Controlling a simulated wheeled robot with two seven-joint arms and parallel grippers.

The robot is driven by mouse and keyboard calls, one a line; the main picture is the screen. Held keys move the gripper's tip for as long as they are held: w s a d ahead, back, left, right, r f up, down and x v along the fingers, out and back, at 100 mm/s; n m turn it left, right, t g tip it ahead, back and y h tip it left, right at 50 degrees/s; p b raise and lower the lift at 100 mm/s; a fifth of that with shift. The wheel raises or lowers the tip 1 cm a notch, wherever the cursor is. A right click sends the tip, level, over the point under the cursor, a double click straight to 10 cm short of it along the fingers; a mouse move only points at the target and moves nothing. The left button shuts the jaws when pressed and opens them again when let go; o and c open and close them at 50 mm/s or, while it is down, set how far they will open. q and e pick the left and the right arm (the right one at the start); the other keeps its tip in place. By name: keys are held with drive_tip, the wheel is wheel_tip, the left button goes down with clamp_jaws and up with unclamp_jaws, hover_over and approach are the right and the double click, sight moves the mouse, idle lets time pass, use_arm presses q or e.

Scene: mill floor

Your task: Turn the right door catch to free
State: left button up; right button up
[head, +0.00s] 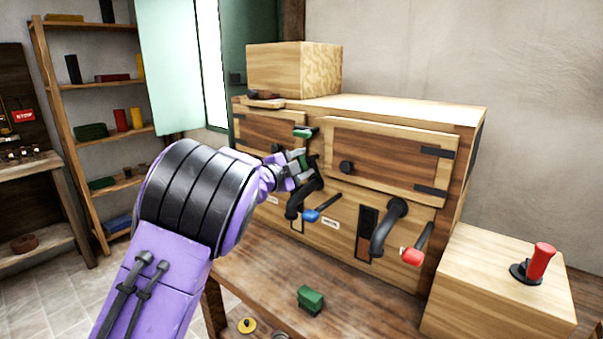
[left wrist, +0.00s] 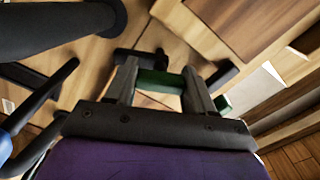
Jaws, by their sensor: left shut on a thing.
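The right door (head: 385,160) of the wooden cabinet is closed, with black hinges on its right edge and a round black knob near its left. My left gripper (head: 298,168) is at the gap between the two doors, shut on a green catch handle (left wrist: 155,82), which lies across between its fingers in the left wrist view. A second green handle (head: 303,132) sits just above the gripper, apart from it. The gripper hides most of the held catch, so its exact turn is unclear. My right gripper is out of view.
Below the doors are a blue-ended lever (head: 312,215), a thick black curved handle (head: 385,228) and a red-ended lever (head: 412,256). A green block (head: 310,300) lies on the bench. A wooden box (head: 500,290) with a red-handled lever (head: 541,262) stands at right.

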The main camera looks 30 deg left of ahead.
use_arm(q)
drive_tip(key=shift+m+b, duration=0.45)
drive_tip(key=shift+m, duration=0.15)
drive_tip(key=o, duration=1)
drive_tip(key=shift+o, duration=0.2)
drive_tip(key=shift+s, duration=0.25)
drive_tip(key=s+b, duration=0.2)
drive_tip(key=s, duration=0.8)
drive_tip(key=shift+a+b, duration=0.35)
drive_tip(key=shift+a, duration=0.05)
